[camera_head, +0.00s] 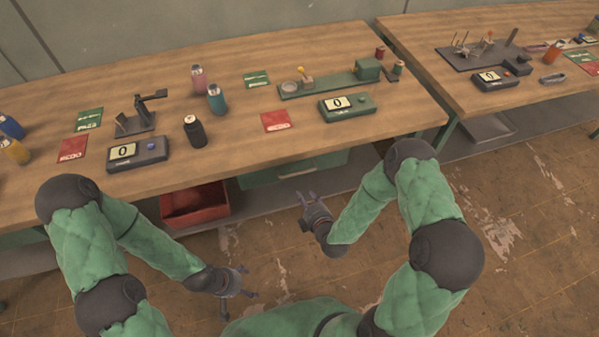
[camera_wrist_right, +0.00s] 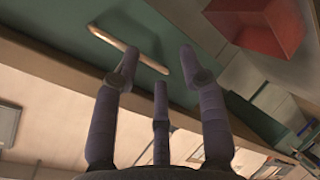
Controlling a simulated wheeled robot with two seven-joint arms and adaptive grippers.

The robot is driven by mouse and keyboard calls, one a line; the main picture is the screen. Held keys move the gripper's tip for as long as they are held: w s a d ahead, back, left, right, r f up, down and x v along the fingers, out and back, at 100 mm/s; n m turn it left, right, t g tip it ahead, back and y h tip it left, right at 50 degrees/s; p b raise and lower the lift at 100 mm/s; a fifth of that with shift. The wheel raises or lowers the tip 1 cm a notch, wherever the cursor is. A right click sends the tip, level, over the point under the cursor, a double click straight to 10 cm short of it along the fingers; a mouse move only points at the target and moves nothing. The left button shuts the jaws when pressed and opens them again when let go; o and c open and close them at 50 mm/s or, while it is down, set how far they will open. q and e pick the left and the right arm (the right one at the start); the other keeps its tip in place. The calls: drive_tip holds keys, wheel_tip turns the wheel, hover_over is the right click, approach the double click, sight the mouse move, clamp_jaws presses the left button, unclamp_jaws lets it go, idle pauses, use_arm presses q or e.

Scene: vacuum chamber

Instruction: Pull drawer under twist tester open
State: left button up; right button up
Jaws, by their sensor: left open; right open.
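A long green device (camera_head: 330,82) with thread spools stands at the back right of the near table; it seems to be the twist tester. Below the table top, under it, is a green drawer (camera_head: 262,179), its front also filling the upper part of the right wrist view (camera_wrist_right: 75,15). It looks closed. A pale bar handle (camera_wrist_right: 112,38) crosses that front. My right gripper (camera_head: 307,196) is open and empty, in front of the drawer; its fingers (camera_wrist_right: 158,58) point towards the handle, apparently without gripping it. My left gripper (camera_head: 248,282) is open and empty, low over the floor.
A red bin (camera_head: 194,207) sits under the table, left of the drawer. A display box (camera_head: 348,107), bottles, cards and another tester (camera_head: 137,120) stand on the table top (camera_head: 240,125). A second table (camera_head: 560,95) is at the right. The floor in front is clear.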

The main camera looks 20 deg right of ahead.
sight(299, 173)
drive_tip(key=w+n+b, duration=0.1)
drive_tip(key=w, duration=0.2)
drive_tip(key=w+n+t+b, duration=0.1)
drive_tip(key=w, duration=0.3)
drive_tip(key=w+r+n+t+b, duration=0.1)
drive_tip(key=w, duration=0.3)
drive_tip(key=shift+w+d+h, duration=0.15)
drive_tip(key=shift+d+h, duration=0.05)
drive_tip(key=shift+h, duration=0.2)
clamp_jaws()
